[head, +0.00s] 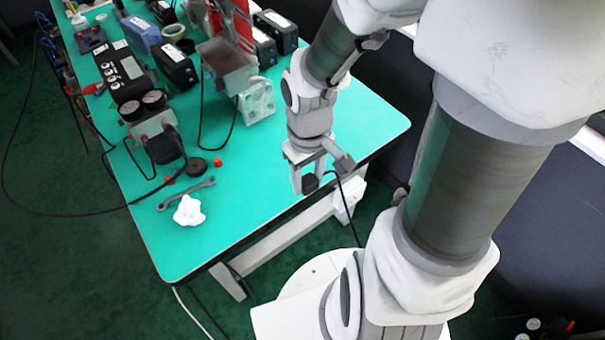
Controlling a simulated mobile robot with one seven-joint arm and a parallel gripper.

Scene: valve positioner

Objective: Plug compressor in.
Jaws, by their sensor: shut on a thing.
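My gripper (311,184) is in front of the table's near right edge, pointing down. It is shut on a small black plug (310,184). A black cable (350,217) runs from the plug down toward the floor. A white box (349,199) is on the table's frame below the edge, just right of the gripper; I cannot make out its face or any socket. A dark unit with round gauges and a red part (545,327), possibly the compressor, stands on the floor at the bottom right, cut off by the frame.
The green table (330,120) is clear near its right corner. A wrench (186,194), a white knob-like part (188,211) and small red caps lie at its front left. Gauges (142,103), several boxes and a red stand (232,22) fill the back. Cables trail at left.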

